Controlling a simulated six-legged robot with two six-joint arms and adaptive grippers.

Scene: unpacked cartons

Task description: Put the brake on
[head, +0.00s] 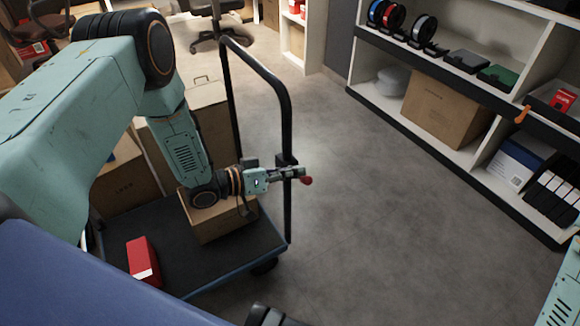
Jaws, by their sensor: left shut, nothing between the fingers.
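A platform cart with a black deck and blue edge (232,272) stands at the lower left, with a black tubular handle (283,85) rising from it. A dark bracket (287,160) sits on the handle's near post. A small red knob (307,181) shows just right of that post; it looks like the end of a brake lever, but the lever itself is mostly hidden. My left gripper (296,174) is shut and empty, reaching across the post with its fingertips beside the red knob. I cannot tell whether they touch.
On the cart are a small carton (222,222), a red box (142,262) and larger cartons (125,178) behind. Shelving with a big carton (446,110) and binders (553,192) lines the right. An office chair (215,22) stands far back. The grey floor (390,220) between is clear.

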